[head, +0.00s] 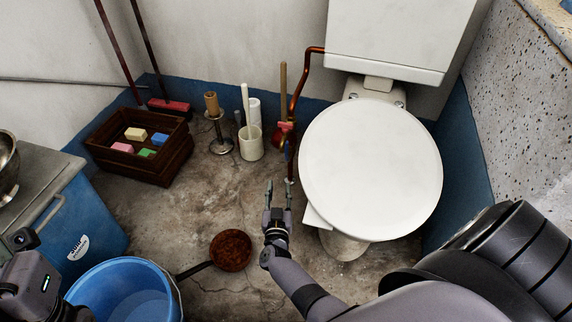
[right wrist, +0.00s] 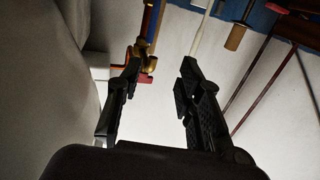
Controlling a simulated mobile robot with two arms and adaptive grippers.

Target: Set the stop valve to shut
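The stop valve (head: 286,128) sits on the thin copper pipe (head: 294,96) left of the toilet, with a red part showing. In the right wrist view its brass body (right wrist: 143,52) and red part (right wrist: 150,66) show beyond the left-hand finger, which partly covers them. The lever's exact angle is hard to make out. My right gripper (head: 278,190) is open and empty, in front of the valve and apart from it in the head view. It also shows in the right wrist view (right wrist: 160,72). My left arm shows at the lower left edge; its fingers are not clear.
The toilet (head: 370,170) stands close right of the valve. A wooden-handled plunger (head: 283,80) and a brush holder (head: 251,146) stand beside it. A wooden crate (head: 140,163), blue bucket (head: 125,290) and brown pan (head: 231,250) are further left and front.

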